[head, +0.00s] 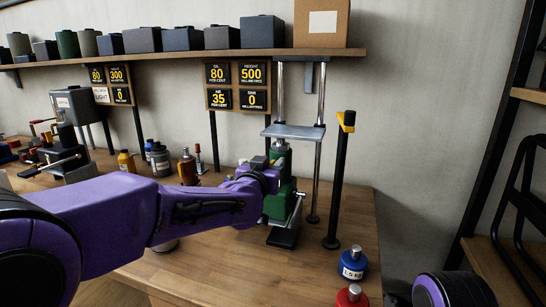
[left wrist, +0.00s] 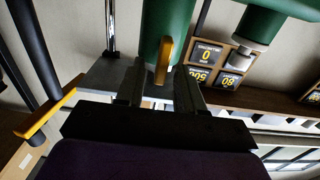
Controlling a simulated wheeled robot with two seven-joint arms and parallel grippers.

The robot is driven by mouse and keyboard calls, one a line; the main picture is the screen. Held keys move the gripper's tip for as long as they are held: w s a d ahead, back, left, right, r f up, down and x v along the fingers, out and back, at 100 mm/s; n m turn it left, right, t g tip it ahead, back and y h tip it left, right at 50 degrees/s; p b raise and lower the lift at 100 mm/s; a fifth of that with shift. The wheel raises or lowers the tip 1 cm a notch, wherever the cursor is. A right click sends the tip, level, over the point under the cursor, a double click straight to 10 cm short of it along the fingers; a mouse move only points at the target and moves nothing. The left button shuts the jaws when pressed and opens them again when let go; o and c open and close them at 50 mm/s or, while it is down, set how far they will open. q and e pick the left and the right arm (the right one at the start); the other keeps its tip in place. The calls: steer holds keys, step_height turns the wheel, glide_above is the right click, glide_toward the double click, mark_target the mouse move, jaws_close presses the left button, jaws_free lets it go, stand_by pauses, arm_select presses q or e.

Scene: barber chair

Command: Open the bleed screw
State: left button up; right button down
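A green jack-like device (head: 277,207) stands on the wooden bench under a grey plate, partly hidden by my left arm. In the left wrist view its green cylinder (left wrist: 167,25) carries a small yellow-orange lever (left wrist: 163,60), which may be the bleed screw; I cannot tell for sure. My left gripper (head: 268,168) is at the device's upper part. In the left wrist view its two dark fingers (left wrist: 160,78) are apart, one on each side of the lever, with gaps visible. The lever is too small or hidden in the head view. My right gripper is not in view.
A black post with a yellow top (head: 340,180) and steel rods stand close right of the device. A blue weight (head: 353,264) and a red weight (head: 351,297) sit at the bench's right edge. Bottles (head: 160,160) stand left. A shelf (head: 200,53) runs above.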

arm_select(q)
steer(key=shift+w+d+r, duration=0.1)
steer(key=shift+w+d, duration=0.1)
steer(key=shift+w, duration=0.4)
jaws_close()
